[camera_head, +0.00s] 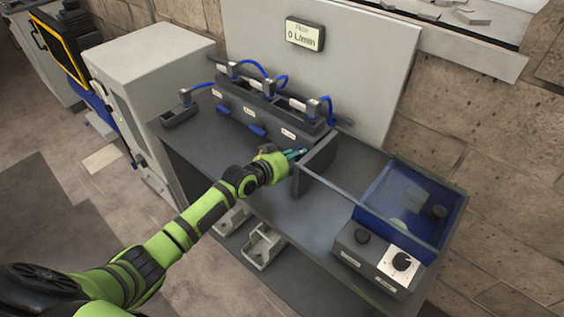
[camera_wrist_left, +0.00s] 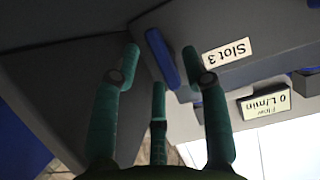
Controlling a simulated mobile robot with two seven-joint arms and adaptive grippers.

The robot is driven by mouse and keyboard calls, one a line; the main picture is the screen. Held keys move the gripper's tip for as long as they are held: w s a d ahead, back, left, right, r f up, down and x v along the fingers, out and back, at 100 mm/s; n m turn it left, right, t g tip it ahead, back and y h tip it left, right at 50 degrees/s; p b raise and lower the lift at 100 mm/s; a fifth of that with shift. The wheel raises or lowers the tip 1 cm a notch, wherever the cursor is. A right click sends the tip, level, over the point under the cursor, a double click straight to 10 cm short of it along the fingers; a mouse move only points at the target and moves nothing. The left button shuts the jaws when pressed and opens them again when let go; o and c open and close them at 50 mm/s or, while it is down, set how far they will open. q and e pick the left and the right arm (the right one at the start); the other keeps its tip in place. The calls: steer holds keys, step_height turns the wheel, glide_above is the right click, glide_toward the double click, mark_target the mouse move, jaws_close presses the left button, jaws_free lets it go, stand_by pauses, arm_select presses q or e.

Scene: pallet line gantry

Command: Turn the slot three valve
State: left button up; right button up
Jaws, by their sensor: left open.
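The slot three valve shows in the left wrist view as a blue handle (camera_wrist_left: 160,58) on a grey block, beside a white "Slot 3" label (camera_wrist_left: 227,52). In the head view the valve is hidden behind my left gripper (camera_head: 295,154), at the right end of the manifold (camera_head: 262,108). My left gripper (camera_wrist_left: 161,65) is open, its teal fingers spread around the handle as seen from the wrist. I cannot tell whether any fingertip touches it. The flow display (camera_head: 305,34) reads 0 L/min. My right gripper is not in view.
Two other blue handles (camera_head: 257,130) sit left of my gripper. A blue see-through bin (camera_head: 440,232) and a knob box (camera_head: 352,242) are farther right. The bench top (camera_head: 222,142) left of my gripper is clear.

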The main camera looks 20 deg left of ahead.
arm_select(q)
steer(key=v, duration=1.1)
steer(key=shift+s, duration=0.2)
steer(key=shift+a, duration=0.1)
